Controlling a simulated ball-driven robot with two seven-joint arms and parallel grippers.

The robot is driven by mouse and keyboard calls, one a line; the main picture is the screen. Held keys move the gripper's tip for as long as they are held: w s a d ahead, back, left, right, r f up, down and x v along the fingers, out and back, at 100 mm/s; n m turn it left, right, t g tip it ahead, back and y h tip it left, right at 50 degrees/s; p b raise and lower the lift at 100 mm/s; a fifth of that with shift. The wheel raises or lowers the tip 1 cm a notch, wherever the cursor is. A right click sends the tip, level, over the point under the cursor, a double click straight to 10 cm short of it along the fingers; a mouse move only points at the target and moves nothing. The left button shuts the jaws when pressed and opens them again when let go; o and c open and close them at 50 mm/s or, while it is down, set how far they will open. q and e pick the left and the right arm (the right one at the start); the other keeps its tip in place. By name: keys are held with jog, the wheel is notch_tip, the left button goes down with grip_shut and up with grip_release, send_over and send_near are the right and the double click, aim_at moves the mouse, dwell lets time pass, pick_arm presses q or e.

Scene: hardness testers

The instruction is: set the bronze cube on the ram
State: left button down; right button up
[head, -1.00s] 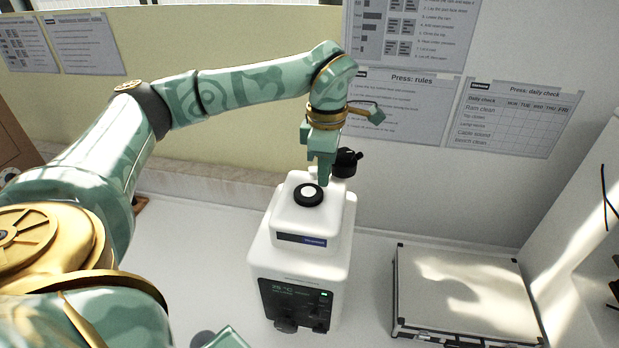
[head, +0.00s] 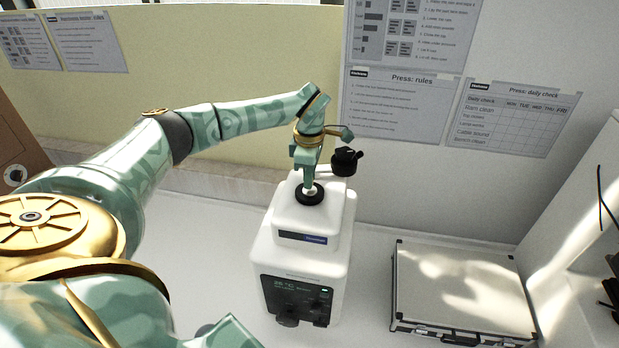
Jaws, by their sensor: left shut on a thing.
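A white hardness tester (head: 300,255) stands on the bench in the middle of the view. A black ring (head: 299,198) with a pale centre, the ram, is on its top. My left gripper (head: 309,187) points down right over the ram and covers part of it. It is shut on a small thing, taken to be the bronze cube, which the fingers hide. I cannot tell whether the held thing touches the ram.
A black knob-like part (head: 346,161) sticks out behind the tester, close to my left wrist. A silver case (head: 462,290) lies on the bench at the right. Posters (head: 405,105) hang on the wall behind. The bench left of the tester is mostly clear.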

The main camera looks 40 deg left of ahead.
pick_arm(q)
jog(key=shift+f, duration=0.75)
jog(key=c, duration=1.3)
grip_release()
jog(key=shift+f, duration=0.1)
jog(key=shift+c, duration=0.2)
notch_tip(320, 180, up, 12)
jog(key=b, duration=0.1)
